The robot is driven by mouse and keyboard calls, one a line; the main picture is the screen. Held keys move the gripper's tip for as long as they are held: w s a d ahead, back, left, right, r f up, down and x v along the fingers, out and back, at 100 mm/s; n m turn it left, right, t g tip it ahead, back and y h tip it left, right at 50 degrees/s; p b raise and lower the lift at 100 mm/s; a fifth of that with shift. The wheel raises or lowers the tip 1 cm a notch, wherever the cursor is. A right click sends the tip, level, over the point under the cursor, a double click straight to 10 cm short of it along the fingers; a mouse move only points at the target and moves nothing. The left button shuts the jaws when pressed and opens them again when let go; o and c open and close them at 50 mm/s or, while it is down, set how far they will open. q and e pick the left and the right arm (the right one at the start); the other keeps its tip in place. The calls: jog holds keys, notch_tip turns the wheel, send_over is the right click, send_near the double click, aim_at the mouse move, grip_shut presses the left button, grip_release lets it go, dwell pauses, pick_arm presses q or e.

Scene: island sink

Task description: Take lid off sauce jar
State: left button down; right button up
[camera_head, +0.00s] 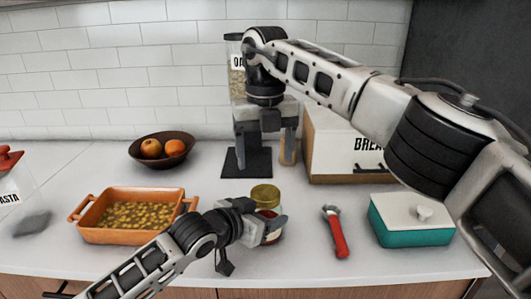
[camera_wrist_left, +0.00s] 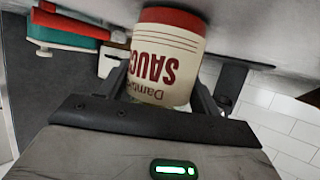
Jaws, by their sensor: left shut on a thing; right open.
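The sauce jar (camera_head: 270,212) stands upright near the front of the counter, with its gold lid (camera_head: 265,193) on top. My left gripper (camera_head: 262,232) is shut around the jar's body, below the lid. In the left wrist view the jar (camera_wrist_left: 168,55) appears upside down between the two fingers, its SAUCE label and a red band showing; the lid is not visible there. My right gripper (camera_head: 265,150) is open and empty, fingers pointing down. It appears above the lid in the picture, apart from it.
An orange baking dish (camera_head: 98,234) and a fruit bowl (camera_head: 135,151) are at left. A red-handled opener (camera_head: 338,238) and a teal dish with a white lid (camera_head: 410,232) are at right. The bread box (camera_head: 335,148) and an oats container (camera_head: 236,82) stand behind.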

aim_at(265, 192)
jog(key=m, duration=2)
jog(key=shift+f+m, duration=0.25)
jog(key=shift+m, duration=0.15)
notch_tip(265, 192, down, 8)
jog(key=shift+r, duration=0.25)
